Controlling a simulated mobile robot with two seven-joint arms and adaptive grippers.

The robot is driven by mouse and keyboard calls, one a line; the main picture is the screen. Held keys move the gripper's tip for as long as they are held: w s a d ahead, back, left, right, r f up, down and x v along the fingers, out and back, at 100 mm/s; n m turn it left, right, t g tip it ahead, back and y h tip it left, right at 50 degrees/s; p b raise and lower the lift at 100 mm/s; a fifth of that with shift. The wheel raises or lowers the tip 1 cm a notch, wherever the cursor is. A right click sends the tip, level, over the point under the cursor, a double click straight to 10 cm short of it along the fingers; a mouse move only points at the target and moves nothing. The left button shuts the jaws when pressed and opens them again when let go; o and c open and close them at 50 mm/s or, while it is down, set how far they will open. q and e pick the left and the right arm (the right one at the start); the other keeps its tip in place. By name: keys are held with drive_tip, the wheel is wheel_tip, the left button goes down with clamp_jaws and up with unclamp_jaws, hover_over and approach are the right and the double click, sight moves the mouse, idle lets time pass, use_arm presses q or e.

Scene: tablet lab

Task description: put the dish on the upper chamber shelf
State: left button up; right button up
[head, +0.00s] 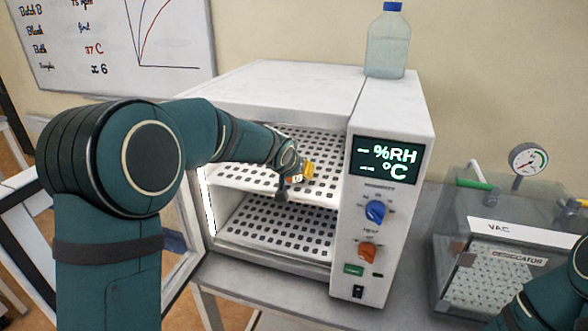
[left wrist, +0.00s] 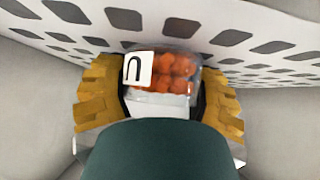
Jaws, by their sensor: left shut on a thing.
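My left gripper (head: 297,174) is inside the open front of the white chamber (head: 280,92), near the front part of the perforated upper shelf (head: 325,148). In the left wrist view its yellow fingers (left wrist: 163,98) are shut on the dish (left wrist: 178,72), a clear container with orange round pieces and a white label with a dark mark. A perforated white surface (left wrist: 240,38) lies right beyond the dish; I cannot tell whether they touch. In the head view the dish is mostly hidden by the gripper. My right gripper is out of view.
The lower perforated shelf (head: 275,228) is empty. The chamber door (head: 185,262) stands open at the left. A blue-capped bottle (head: 387,45) stands on the chamber. A clear desiccator box (head: 480,262) with a gauge (head: 529,160) stands at the right.

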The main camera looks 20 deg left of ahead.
use_arm(q)
drive_tip(key=shift+f, duration=0.15)
drive_tip(key=o, duration=1.3)
drive_tip(key=shift+o, duration=0.2)
drive_tip(key=shift+r, duration=0.3)
drive_tip(key=v, duration=0.7)
drive_tip(key=shift+s+b, duration=0.15)
drive_tip(key=shift+b, duration=0.15)
